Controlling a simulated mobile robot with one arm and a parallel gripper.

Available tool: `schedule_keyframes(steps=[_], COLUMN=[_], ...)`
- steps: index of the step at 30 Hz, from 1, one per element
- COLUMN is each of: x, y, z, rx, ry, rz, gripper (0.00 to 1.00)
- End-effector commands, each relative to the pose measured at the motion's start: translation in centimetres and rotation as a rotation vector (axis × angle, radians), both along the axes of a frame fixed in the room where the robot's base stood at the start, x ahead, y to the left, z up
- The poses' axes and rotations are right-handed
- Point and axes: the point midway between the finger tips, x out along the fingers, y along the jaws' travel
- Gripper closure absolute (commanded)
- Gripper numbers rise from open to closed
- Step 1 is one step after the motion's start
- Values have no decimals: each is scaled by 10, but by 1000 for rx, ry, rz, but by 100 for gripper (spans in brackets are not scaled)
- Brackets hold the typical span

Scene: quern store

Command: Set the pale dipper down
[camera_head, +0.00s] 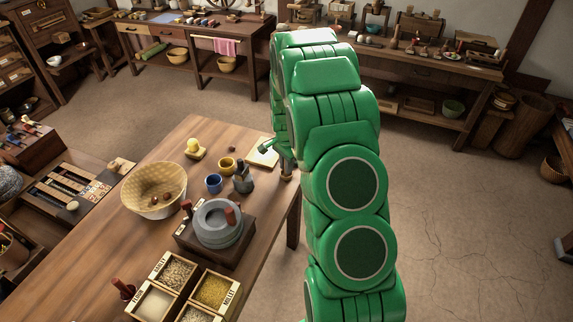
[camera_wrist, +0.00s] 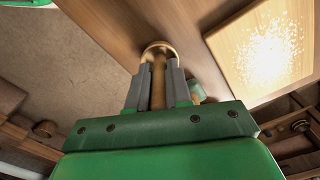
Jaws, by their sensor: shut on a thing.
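The pale dipper (camera_wrist: 158,50) is tan, with a straight handle and a round end. In the wrist view its handle runs between the two grey fingers of my gripper (camera_wrist: 158,88), which are shut on it. The round end points away from the wrist, over the wooden table top (camera_wrist: 115,22) near its edge. I cannot tell whether it touches the wood. In the head view my gripper (camera_head: 287,163) is at the table's right edge, mostly hidden behind my green arm, and only a small tan bit of the dipper (camera_head: 287,177) shows below it.
A pale board (camera_head: 264,152) with light powder lies beside my gripper. Close by stand a dark grey bottle-like thing (camera_head: 243,178), a blue cup (camera_head: 214,183) and a yellow cup (camera_head: 227,164). A quern (camera_head: 216,226), a basket (camera_head: 140,205) and grain boxes (camera_head: 212,290) fill the nearer table.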

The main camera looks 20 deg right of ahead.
Motion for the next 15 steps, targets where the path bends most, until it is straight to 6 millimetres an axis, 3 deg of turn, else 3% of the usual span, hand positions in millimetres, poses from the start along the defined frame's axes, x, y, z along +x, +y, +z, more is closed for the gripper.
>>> schedule_keyframes(steps=[1,2,6,15], x=[0,0,0,0], y=[0,0,0,0], z=[-2,-2,-2,-1], rx=[1,1,0,0], ry=[1,1,0,0], rz=[0,0,0,0], gripper=[100,80,58,55])
